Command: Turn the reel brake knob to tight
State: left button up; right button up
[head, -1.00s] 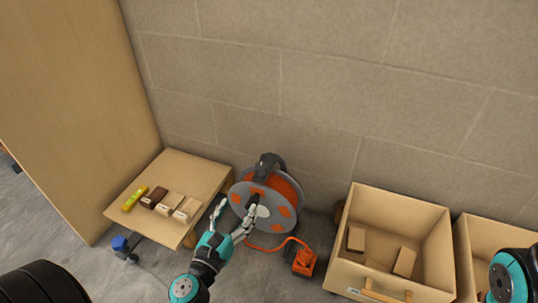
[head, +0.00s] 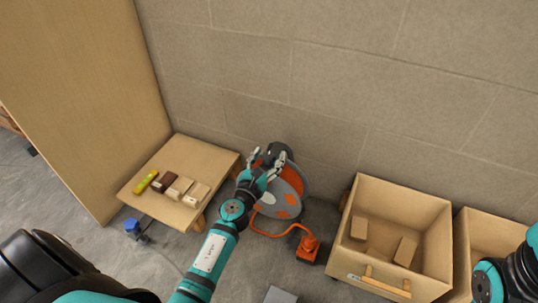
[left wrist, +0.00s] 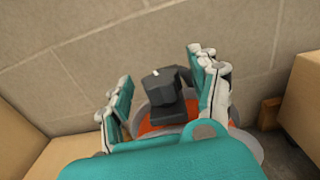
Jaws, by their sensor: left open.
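The cable reel (head: 291,196), with grey discs and an orange middle, stands on the floor against the wall. My left gripper (head: 264,163) is open in front of the knob. In the left wrist view its fingers stand apart on either side of the knob, with visible gaps. The gripper and forearm hide part of the reel. My right gripper is not in view.
A low wooden table (head: 155,200) with several small blocks stands left of the reel. An orange cable runs to an orange box (head: 307,249) on the floor. A wooden bin (head: 430,225) with blocks stands to the right. The wall is close behind the reel.

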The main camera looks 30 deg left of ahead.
pick_arm(q)
jog(key=shift+w+a, duration=0.1)
jog(key=shift+w, duration=0.4)
jog(key=shift+c, duration=0.2)
jog(key=c, duration=1.2)
